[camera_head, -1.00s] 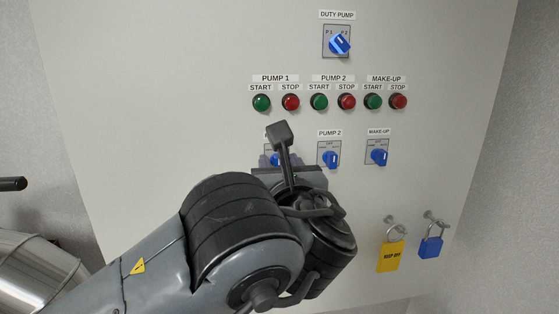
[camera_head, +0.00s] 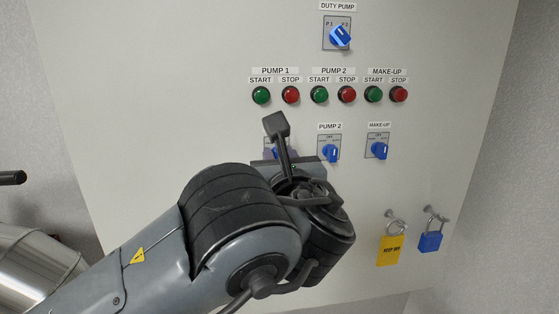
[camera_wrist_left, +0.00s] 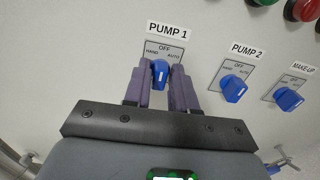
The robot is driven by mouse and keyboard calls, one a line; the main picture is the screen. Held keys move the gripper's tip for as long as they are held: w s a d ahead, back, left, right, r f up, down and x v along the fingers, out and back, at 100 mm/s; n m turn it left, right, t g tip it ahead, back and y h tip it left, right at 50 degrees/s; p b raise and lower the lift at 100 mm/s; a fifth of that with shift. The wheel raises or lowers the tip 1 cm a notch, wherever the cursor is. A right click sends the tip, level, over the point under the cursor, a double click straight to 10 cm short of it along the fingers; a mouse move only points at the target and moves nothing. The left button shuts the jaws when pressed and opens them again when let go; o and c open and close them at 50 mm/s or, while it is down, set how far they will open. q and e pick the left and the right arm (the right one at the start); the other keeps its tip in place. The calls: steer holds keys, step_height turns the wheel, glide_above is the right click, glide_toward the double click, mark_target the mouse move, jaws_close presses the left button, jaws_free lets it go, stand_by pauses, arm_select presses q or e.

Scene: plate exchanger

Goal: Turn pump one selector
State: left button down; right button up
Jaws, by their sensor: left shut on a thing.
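The pump one selector (camera_wrist_left: 160,73) is a blue knob on a grey plate marked HAND, OFF and AUTO, under the PUMP 1 label in the left wrist view. Its white mark points up, near OFF. My left gripper (camera_wrist_left: 160,82) is shut on the knob, with one purple finger on each side. In the head view my left gripper (camera_head: 279,154) is at the panel, and my wrist hides most of the selector. My right gripper is not in view.
The PUMP 2 selector (camera_head: 330,153) and make-up selector (camera_head: 377,150) sit to the right. Start and stop buttons (camera_head: 291,95) run above, below the duty pump selector (camera_head: 340,36). A yellow tag (camera_head: 390,250) and blue padlock (camera_head: 430,242) hang lower right.

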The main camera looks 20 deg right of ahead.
arm_select(q)
steer(key=shift+a+f+n+b, duration=0.1)
steer(key=shift+a+n+b, duration=0.05)
steer(key=shift+n+b, duration=4)
steer(key=shift+n, duration=0.25)
steer(key=c, duration=1.1)
jaws_free()
steer(key=shift+s, duration=0.15)
